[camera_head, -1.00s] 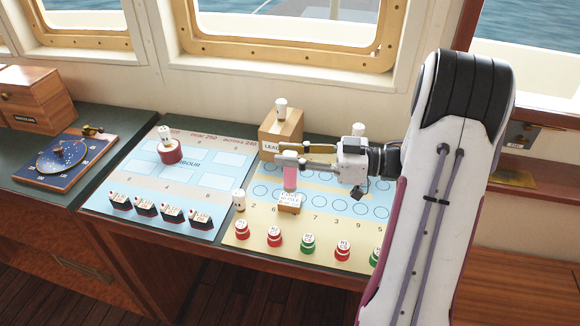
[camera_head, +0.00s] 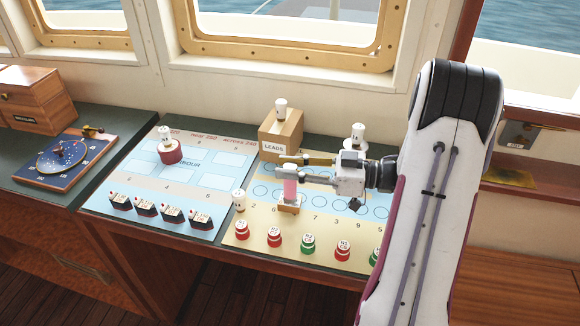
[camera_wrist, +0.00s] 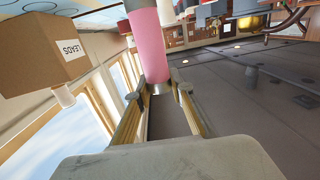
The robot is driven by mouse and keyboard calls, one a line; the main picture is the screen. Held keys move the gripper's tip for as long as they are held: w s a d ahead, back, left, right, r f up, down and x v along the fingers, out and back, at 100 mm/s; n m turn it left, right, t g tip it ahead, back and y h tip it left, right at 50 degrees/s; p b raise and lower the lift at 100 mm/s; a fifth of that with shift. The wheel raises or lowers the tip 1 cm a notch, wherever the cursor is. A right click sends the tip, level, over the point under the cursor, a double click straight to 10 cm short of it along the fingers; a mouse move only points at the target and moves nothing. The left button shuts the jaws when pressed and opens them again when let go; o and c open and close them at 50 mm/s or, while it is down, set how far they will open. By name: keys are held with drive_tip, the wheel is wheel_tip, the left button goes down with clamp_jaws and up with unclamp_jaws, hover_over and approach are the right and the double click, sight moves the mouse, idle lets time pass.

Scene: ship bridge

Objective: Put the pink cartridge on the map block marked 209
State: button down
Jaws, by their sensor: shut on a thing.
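My gripper (camera_head: 285,167) is shut on the pink cartridge (camera_head: 291,190), which hangs upright below the fingers over the right-hand chart. In the wrist view, the pink cartridge (camera_wrist: 148,45) shows between the fingertips (camera_wrist: 160,87) with a grey end. In the head view, a small wooden block (camera_head: 288,209) is directly under and behind the cartridge, which covers most of its label. I cannot tell whether they touch. I cannot read the number 209 on any block.
A cardboard box marked LEADS (camera_head: 281,138) stands behind my gripper with a white-topped piece on it. Another white piece (camera_head: 239,200) stands left of the wooden block. Red and green buoys (camera_head: 308,243) line the front. The blue harbour chart (camera_head: 190,200) lies left.

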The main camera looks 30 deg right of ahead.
drive_tip(key=shift+f, duration=0.1)
drive_tip(key=c, duration=1.8)
unclamp_jaws()
drive_tip(key=shift+o, duration=0.2)
drive_tip(key=v, duration=1.2)
drive_tip(key=shift+w, duration=0.1)
